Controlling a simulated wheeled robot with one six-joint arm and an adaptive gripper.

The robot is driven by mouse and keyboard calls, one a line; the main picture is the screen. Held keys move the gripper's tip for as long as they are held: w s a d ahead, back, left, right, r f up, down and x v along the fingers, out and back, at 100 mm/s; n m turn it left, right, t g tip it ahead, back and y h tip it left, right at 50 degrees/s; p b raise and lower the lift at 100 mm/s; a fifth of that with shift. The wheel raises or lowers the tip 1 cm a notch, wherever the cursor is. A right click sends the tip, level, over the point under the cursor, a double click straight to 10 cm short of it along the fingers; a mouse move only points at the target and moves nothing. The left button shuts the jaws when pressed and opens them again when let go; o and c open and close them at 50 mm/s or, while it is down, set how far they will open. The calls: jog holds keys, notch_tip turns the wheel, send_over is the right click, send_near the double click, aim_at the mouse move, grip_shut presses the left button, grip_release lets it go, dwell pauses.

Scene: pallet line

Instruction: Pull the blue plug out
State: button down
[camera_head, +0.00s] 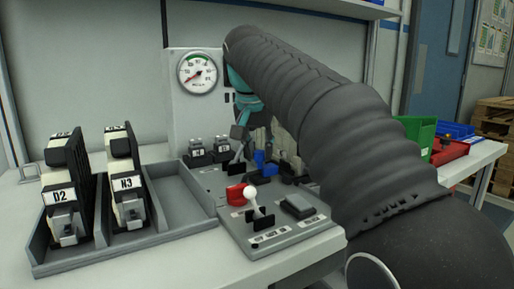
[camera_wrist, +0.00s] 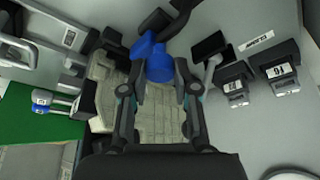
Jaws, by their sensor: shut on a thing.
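The blue plug (camera_wrist: 159,66) sits between the fingertips of my gripper (camera_wrist: 160,78) in the wrist view, with a finger on each side of it. My gripper is shut on it. A second blue part (camera_wrist: 144,46) shows just beyond the plug, up and to the left. In the head view the blue plug (camera_head: 261,160) is a small blue shape behind the control panel (camera_head: 284,237), and my arm hides much of the gripper. I cannot tell whether the plug is still seated in its socket.
A white-knobbed lever (camera_head: 251,195) and a red switch (camera_head: 236,194) stand near the plug. Modules marked D2 (camera_head: 62,197) and N3 (camera_head: 127,183) stand in a grey tray (camera_head: 110,257) at left. A gauge (camera_head: 197,73) is behind. A green bin (camera_head: 421,135) lies at right.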

jog(key=c, duration=0.9)
grip_release()
jog(key=shift+s+a, duration=0.1)
jog(key=shift+a, duration=0.15)
jog(key=shift+o, duration=0.2)
jog(key=shift+d, duration=0.1)
jog(key=shift+r, duration=0.2)
jog(key=v, duration=1.1)
jog(key=shift+r, duration=0.25)
jog(key=shift+s, duration=0.15)
